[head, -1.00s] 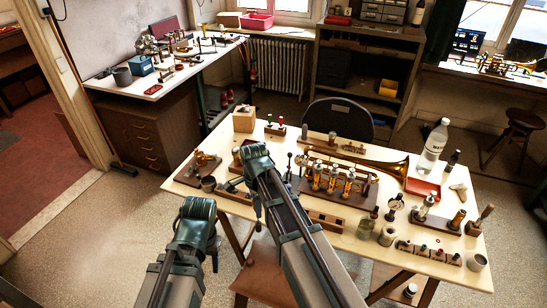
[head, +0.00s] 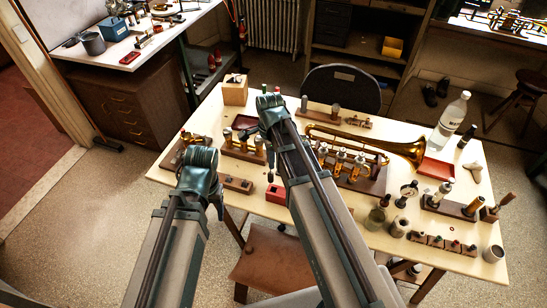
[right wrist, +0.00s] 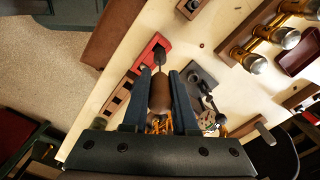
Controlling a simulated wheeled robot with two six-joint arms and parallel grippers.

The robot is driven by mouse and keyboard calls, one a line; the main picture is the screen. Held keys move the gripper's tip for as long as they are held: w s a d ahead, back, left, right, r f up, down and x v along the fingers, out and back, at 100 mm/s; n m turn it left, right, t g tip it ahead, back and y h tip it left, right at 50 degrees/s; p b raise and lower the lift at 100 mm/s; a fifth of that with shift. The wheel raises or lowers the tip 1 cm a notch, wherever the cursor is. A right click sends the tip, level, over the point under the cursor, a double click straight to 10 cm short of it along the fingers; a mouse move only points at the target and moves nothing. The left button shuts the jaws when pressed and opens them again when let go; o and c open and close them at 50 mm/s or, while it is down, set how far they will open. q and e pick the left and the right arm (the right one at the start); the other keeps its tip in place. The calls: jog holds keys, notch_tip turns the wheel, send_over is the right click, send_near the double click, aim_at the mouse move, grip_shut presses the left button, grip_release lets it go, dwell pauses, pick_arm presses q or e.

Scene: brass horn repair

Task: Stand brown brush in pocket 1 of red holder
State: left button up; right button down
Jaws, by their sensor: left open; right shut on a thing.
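The brown brush (right wrist: 160,95) is gripped between the two fingers of my right gripper (right wrist: 160,78) in the right wrist view. Its thin end points at the red holder (right wrist: 153,48), and seems to overlap it there; I cannot tell whether it is inside a pocket. In the head view the red holder (head: 276,195) sits near the table's front edge, just below my right gripper (head: 270,172). The brush is hidden there by my right arm. My left gripper (head: 218,203) is open and empty near the front left edge of the table.
A wooden block with holes (head: 236,184) lies left of the red holder. A brass trumpet (head: 370,150) and a valve stand (head: 350,175) are to the right. A grey plate with small parts (right wrist: 205,95) is close beside the right fingers. Bottles and pots crowd the right side.

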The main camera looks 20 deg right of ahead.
jog(key=shift+s+d+f, duration=0.2)
jog(key=shift+d+f, duration=0.05)
jog(key=shift+d, duration=0.2)
jog(key=shift+f+b, duration=1.8)
jog(key=shift+b, duration=0.05)
jog(key=shift+f+b, duration=3.05)
jog(key=c, duration=0.6)
grip_release()
jog(key=shift+r, duration=0.1)
notch_tip(320, 180, up, 14)
jog(key=p, duration=1.4)
